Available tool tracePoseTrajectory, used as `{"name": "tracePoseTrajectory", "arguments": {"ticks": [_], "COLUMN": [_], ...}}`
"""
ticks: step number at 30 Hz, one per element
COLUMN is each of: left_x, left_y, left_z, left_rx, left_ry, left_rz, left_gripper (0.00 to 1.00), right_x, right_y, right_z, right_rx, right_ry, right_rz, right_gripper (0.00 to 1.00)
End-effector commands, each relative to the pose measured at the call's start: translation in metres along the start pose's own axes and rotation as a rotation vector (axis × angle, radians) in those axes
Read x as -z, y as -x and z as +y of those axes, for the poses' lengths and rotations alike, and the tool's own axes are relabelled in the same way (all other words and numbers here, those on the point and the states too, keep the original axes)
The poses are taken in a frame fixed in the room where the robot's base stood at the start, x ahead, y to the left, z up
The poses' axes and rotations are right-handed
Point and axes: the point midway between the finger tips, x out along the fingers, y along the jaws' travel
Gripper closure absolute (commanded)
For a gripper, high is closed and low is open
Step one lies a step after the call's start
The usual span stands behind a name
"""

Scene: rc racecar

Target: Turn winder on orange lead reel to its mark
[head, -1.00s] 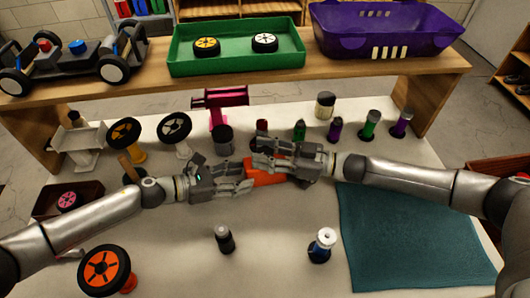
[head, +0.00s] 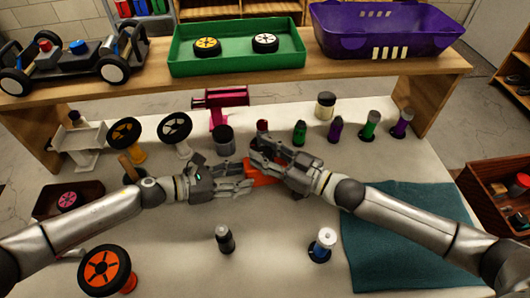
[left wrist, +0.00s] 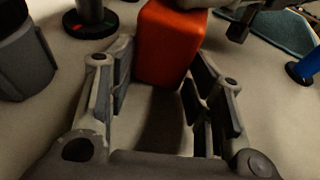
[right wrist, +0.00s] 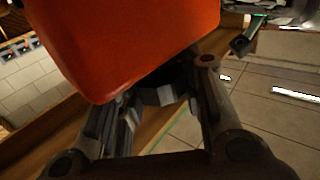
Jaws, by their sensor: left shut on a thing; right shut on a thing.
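The orange lead reel (head: 262,172) is a boxy orange body between my two grippers at mid-table, partly hidden by them. My left gripper (head: 250,183) comes from the left and has its fingers on either side of the orange body, which also shows in the left wrist view (left wrist: 170,45). My right gripper (head: 262,154) reaches over the reel from the right, slanted. In the right wrist view the orange body (right wrist: 130,40) fills the top, and the fingers are closed around a dark part (right wrist: 160,92) beside it, apparently the winder. The mark cannot be made out.
Several capped bottles (head: 335,130) stand behind the grippers. A dark bottle (head: 224,239) and a blue, white-topped bottle (head: 323,244) stand in front. A teal mat (head: 400,235) lies at right, an orange-rimmed wheel (head: 103,270) at front left.

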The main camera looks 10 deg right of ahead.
Motion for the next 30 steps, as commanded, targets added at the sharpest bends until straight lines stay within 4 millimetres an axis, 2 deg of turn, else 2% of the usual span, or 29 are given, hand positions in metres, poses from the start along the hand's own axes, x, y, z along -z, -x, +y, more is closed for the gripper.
{"name": "tracePoseTrajectory", "arguments": {"ticks": [1, 16, 17, 21, 22, 30], "left_x": [-0.0009, -0.001, -0.001, -0.0009, -0.0009, -0.0009], "left_y": [-0.0016, -0.0015, -0.0015, -0.0012, -0.0012, -0.0008], "left_z": [-0.0019, -0.0013, -0.0012, -0.0009, -0.0009, -0.0006], "left_rx": [0.004, 0.002, 0.002, 0.001, 0.001, 0.001], "left_ry": [0.001, 0.0, 0.0, 0.0, 0.0, -0.001], "left_rz": [-0.002, -0.002, -0.002, -0.002, -0.002, -0.002], "left_gripper": [0.73, 0.73, 0.73, 0.73, 0.73, 0.73], "right_x": [0.002, 0.0017, 0.0017, 0.0012, 0.001, 0.0004], "right_y": [-0.0009, 0.0008, 0.0008, 0.0011, 0.0011, 0.0017], "right_z": [-0.0052, -0.0019, -0.0019, -0.0013, -0.0011, -0.0001], "right_rx": [-0.008, -0.045, -0.045, -0.046, -0.046, -0.048], "right_ry": [-0.009, -0.004, -0.004, -0.003, -0.003, -0.002], "right_rz": [0.009, 0.002, 0.002, 0.001, 0.001, -0.001], "right_gripper": [0.89, 0.89, 0.63, 0.45, 0.42, 0.42]}}
